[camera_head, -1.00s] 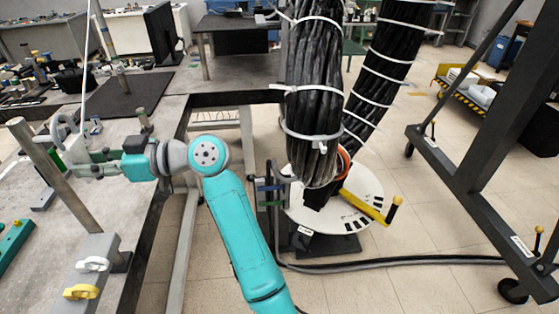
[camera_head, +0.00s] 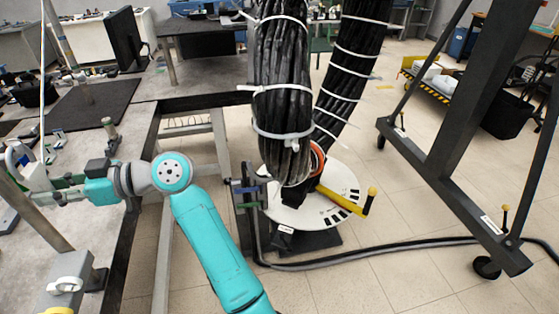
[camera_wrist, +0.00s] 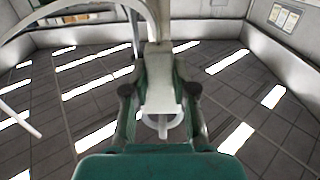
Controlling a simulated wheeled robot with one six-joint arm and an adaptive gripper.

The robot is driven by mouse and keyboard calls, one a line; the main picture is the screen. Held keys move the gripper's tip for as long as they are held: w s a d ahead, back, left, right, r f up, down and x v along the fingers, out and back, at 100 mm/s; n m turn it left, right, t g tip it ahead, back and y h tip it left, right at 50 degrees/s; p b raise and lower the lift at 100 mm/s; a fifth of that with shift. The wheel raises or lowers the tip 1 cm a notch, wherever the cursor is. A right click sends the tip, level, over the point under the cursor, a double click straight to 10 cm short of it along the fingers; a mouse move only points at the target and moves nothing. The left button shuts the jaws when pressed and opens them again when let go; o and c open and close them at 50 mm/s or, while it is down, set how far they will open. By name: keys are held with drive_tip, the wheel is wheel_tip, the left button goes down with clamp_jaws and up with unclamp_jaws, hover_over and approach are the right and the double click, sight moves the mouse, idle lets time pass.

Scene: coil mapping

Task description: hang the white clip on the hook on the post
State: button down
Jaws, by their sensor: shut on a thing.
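My gripper (camera_head: 48,197) is at the left edge of the head view, over the workbench, and is shut. In the wrist view my gripper (camera_wrist: 160,92) has its two fingers closed around the white clip (camera_wrist: 159,62), with a pale ring below it. A white curved part arches up to the upper left there. In the head view the white clip (camera_head: 36,178) shows partly, beyond the fingers. A slanted grey metal post (camera_head: 40,222) stands close in front of the gripper, cut by the left edge. I cannot make out a hook on it.
A grey block (camera_head: 72,272) at the post's foot carries a white looped piece (camera_head: 65,285) and a yellow one. A small upright fixture (camera_head: 111,132) stands on the bench. A thick black cable coil (camera_head: 283,90) hangs over a round white base (camera_head: 330,200). A dark frame stands right.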

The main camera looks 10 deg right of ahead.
drive_tip(key=c, duration=0.9)
unclamp_jaws()
drive_tip(key=shift+o, duration=0.2)
drive_tip(key=shift+d, duration=0.1)
